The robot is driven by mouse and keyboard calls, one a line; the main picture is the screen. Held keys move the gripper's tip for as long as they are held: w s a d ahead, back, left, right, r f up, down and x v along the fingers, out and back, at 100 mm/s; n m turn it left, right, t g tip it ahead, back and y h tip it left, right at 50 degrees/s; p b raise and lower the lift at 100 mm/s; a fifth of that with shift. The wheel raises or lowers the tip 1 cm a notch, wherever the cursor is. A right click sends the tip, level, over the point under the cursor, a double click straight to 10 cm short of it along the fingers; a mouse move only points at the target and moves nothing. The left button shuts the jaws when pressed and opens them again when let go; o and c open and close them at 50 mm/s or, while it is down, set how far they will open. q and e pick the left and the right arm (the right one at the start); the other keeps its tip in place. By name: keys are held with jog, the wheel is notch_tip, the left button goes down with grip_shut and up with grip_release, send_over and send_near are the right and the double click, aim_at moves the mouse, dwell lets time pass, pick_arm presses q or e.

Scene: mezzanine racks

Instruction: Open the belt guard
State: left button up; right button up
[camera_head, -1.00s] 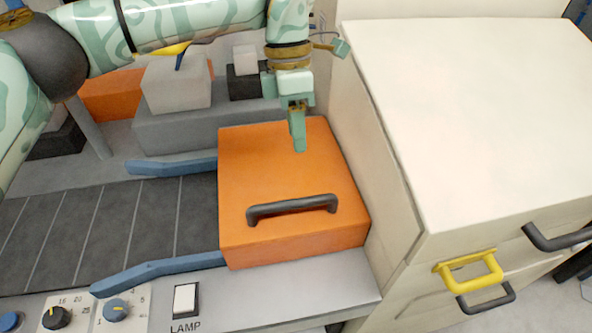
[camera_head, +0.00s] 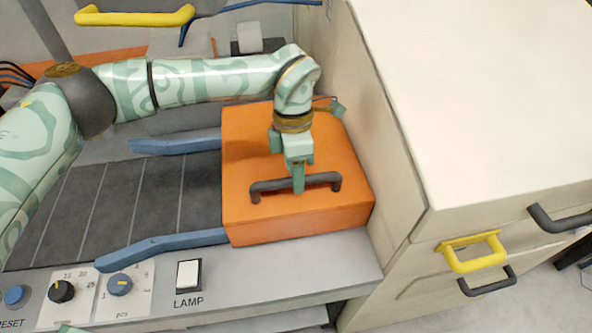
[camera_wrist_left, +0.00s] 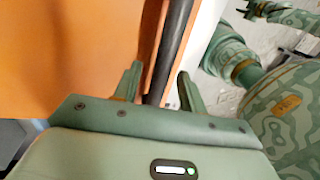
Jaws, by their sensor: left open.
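The belt guard (camera_head: 240,215) is an orange box-shaped cover over the right end of a dark belt, and it looks closed. A dark bar handle (camera_head: 325,180) stands on its top near the front edge. My left gripper (camera_head: 298,186) points down at the middle of this handle. In the left wrist view the guard (camera_wrist_left: 70,50) fills the left side. The handle (camera_wrist_left: 172,45) runs between the two parted fingers of my left gripper (camera_wrist_left: 158,85). The fingers are open; I cannot tell whether they touch the bar.
Blue rails (camera_head: 160,248) flank the dark belt (camera_head: 120,205). A front panel carries knobs (camera_head: 120,285) and a LAMP switch (camera_head: 188,274). A tall cream cabinet (camera_head: 480,110) with a yellow handle (camera_head: 472,253) stands close on the guard's right.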

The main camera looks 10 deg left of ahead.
pick_arm(q)
jog(key=shift+s, duration=0.1)
pick_arm(e)
jog(key=shift+s, duration=0.4)
